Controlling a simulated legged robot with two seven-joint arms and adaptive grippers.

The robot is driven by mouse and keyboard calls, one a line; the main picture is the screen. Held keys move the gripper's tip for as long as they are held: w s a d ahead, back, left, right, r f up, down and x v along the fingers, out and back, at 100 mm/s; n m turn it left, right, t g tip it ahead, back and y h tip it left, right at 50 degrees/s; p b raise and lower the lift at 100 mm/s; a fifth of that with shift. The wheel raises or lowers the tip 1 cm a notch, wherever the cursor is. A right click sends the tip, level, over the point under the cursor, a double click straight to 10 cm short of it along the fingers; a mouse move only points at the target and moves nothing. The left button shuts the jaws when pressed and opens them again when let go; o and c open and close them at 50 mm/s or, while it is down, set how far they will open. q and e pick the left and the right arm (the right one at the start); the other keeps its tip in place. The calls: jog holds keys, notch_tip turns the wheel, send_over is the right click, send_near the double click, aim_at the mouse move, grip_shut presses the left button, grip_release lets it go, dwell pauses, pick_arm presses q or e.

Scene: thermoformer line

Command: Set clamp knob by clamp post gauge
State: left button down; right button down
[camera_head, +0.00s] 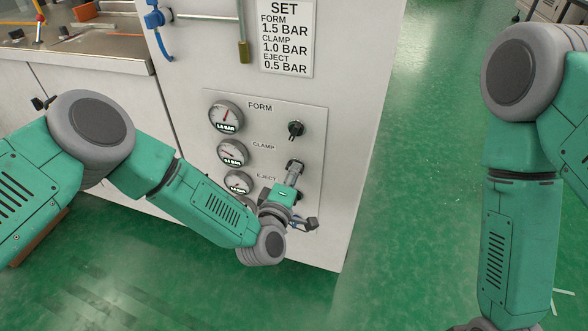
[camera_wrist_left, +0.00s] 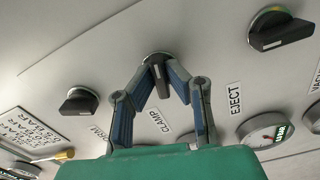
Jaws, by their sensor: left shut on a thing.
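The clamp knob (camera_wrist_left: 158,76) is a dark knob on the pale panel, beside the CLAMP label. My left gripper (camera_wrist_left: 160,68) is shut on it, one finger on each side; in the head view the left gripper (camera_head: 294,167) covers most of this knob. The clamp gauge (camera_head: 232,153) is a round white dial left of the knob, with a digital readout too small to read surely. The sign (camera_head: 286,38) above gives FORM 1.5 BAR, CLAMP 1.0 BAR and EJECT 0.5 BAR. My right gripper is out of view.
The form knob (camera_head: 296,129) and form gauge (camera_head: 226,117) are above. The eject gauge (camera_head: 238,183) is below; the eject knob (camera_wrist_left: 280,30) is close beside my left gripper. A pipe with a brass end (camera_head: 243,52) hangs at the upper left. Green floor lies open right of the cabinet.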

pick_arm(q)
jog(key=shift+s+d+f+m+p, duration=0.15)
jog(key=shift+m+p, duration=0.15)
jog(key=shift+m, duration=0.8)
jog(key=shift+a+f+m+p, duration=0.15)
jog(key=shift+m+p, duration=0.1)
jog(key=shift+m, duration=0.85)
jog(key=shift+s+d+f+m+p, duration=0.15)
jog(key=shift+m+p, duration=0.15)
jog(key=shift+m, duration=0.8)
jog(key=c, duration=1.6)
grip_release()
jog(key=shift+w, duration=0.1)
jog(key=shift+w+r, duration=0.1)
jog(key=shift+r, duration=0.1)
jog(key=v, duration=1.2)
